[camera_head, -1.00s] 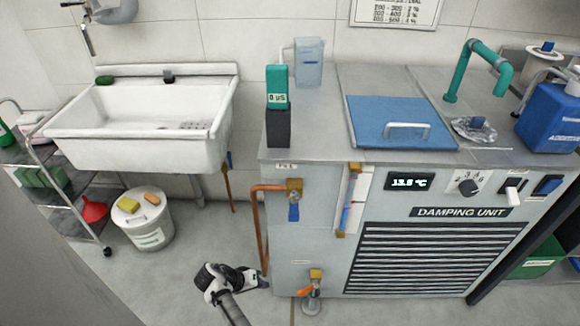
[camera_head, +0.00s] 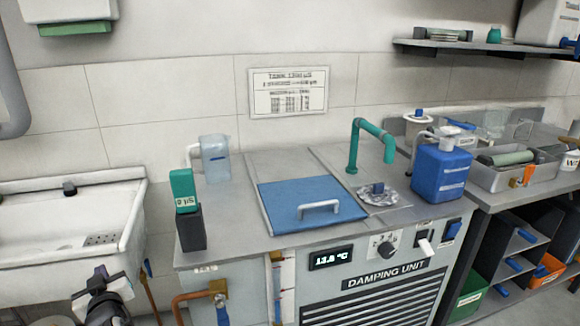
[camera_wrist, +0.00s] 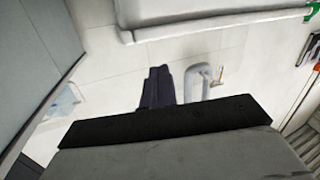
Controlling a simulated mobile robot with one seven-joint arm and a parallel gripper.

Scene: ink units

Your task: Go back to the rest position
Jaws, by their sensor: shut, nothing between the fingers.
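My gripper shows in the wrist view as two dark fingers (camera_wrist: 158,72) side by side, closed together with nothing between them. They stick out past a dark bar above open space, with a pale tiled wall and a grey drain pipe (camera_wrist: 197,80) beyond. In the head view my arm's end is at the bottom left, in front of the white sink (camera_head: 70,235) and left of the damping unit (camera_head: 385,298). The fingertips are too small to make out there.
On the damping unit stand a green-and-black meter (camera_head: 187,205), a clear jug (camera_head: 215,158), a blue lid (camera_head: 310,203), a teal tap (camera_head: 354,150) and a blue canister (camera_head: 440,172). A shelf (camera_head: 480,48) hangs at the upper right. Open bins sit at the lower right.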

